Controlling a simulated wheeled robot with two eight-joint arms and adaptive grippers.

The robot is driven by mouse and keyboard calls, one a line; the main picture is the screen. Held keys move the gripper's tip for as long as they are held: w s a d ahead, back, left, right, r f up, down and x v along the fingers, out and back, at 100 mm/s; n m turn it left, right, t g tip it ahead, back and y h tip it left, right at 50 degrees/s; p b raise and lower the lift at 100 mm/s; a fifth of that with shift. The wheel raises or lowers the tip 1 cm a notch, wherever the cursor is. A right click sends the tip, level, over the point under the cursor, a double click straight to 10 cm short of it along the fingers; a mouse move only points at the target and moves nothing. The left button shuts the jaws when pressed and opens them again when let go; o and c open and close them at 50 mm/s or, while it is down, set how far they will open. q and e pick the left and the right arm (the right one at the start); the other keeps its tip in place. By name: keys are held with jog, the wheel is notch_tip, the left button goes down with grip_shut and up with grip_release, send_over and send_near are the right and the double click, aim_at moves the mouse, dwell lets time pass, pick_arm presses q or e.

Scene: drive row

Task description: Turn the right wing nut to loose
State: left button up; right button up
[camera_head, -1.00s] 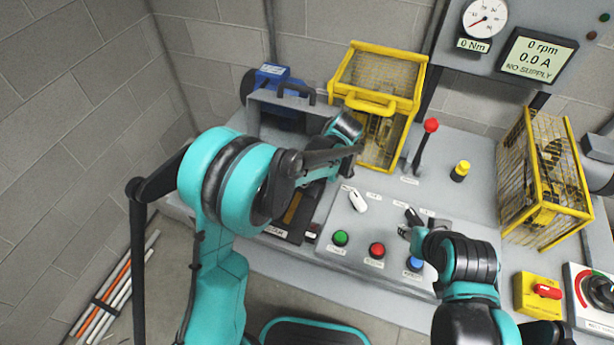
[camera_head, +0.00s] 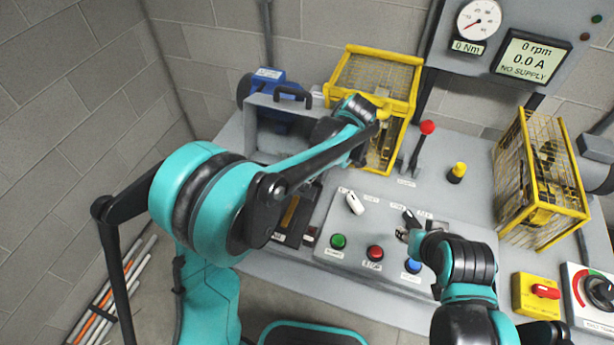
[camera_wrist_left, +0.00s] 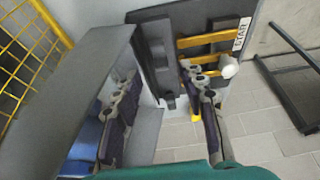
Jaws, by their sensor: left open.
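I cannot make out either wing nut in these views. My left gripper (camera_wrist_left: 160,78) is open in the left wrist view, with its fingers apart and no object clearly held between them. Ahead of it are a dark terminal box with yellow bars (camera_wrist_left: 208,41) and a STAR label (camera_wrist_left: 242,34). A grey cover (camera_wrist_left: 70,95) stands on the left of that view. In the head view my left arm reaches over the bench beside the grey cover (camera_head: 262,101), and its links mostly hide the gripper. My right gripper (camera_head: 403,236) is by the control panel's dark switch; its fingers are too small to judge.
A yellow mesh cage (camera_head: 372,72) stands behind my left wrist, with a blue motor (camera_head: 268,78) to its left. A red-knobbed lever (camera_head: 427,128) and another yellow cage (camera_head: 540,175) stand to the right. Panel buttons (camera_head: 374,252) lie in front.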

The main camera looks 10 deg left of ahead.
pick_arm(q)
jog(key=shift+v, duration=2.2)
jog(key=s+a+m+t+h, duration=0.2)
jog(key=s+a+m+t, duration=0.1)
jog(key=s+a+m, duration=0.3)
jog(key=s+a+r+m+t+h, duration=0.1)
jog(key=s+a+m+t+h, duration=0.1)
jog(key=s+a+m, duration=0.4)
jog(key=s+m+t, duration=0.1)
jog(key=s+m, duration=0.3)
jog(key=s, duration=0.3)
jog(key=shift+r, duration=0.15)
